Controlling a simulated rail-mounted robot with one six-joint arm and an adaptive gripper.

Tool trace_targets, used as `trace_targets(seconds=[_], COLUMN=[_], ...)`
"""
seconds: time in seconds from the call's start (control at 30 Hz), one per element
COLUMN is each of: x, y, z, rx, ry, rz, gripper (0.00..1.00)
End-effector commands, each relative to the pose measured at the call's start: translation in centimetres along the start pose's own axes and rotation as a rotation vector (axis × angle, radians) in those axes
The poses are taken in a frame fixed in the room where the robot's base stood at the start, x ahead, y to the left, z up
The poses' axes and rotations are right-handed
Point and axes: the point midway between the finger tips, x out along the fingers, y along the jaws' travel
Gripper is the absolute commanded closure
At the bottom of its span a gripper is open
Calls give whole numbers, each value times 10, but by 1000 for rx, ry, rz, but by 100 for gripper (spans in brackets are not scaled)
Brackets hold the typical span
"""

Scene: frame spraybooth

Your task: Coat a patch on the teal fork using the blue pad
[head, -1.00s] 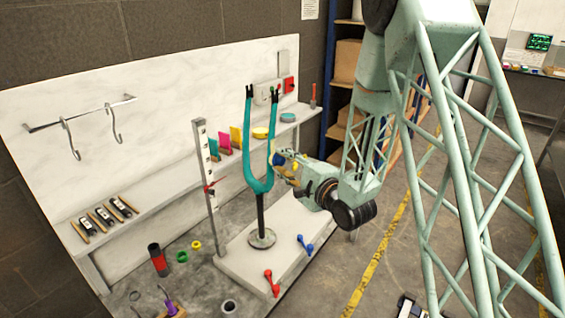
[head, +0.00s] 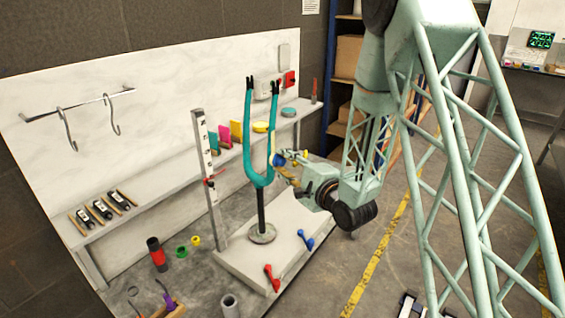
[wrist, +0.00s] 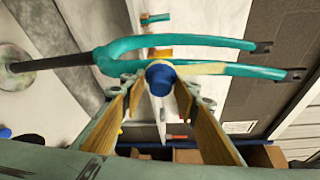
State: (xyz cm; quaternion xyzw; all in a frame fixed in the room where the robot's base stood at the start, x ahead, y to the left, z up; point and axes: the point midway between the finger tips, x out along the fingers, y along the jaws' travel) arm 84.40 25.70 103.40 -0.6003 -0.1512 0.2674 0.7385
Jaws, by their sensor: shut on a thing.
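The teal fork (head: 247,130) stands upright, prongs up, on a dark post with a round base. A pale cream patch (wrist: 205,68) shows on one of its legs in the wrist view, and on the right leg in the head view. My gripper (wrist: 161,92) is shut on the blue pad (wrist: 160,76), which sits between the fingertips. The pad overlaps the fork leg at one end of the cream patch in the wrist view. In the head view the blue pad (head: 279,160) is close beside the right leg; I cannot tell whether it touches.
A white upright scale (head: 205,160) stands left of the fork. Red (head: 272,278) and blue (head: 306,240) handles lie on the white base. A shelf behind holds coloured cards and round tins. A red-black cylinder (head: 157,255) and small rings stand at front left.

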Motion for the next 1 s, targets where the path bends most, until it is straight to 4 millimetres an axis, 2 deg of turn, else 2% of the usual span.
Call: trace_targets(seconds=[0.13,0.63,1.0], x=[1,0,-18], y=[9,8,8], z=[-2,-3,-11], rx=[0,0,0], ry=[-1,0,2], rz=[2,0,-1], gripper=[80,80,80])
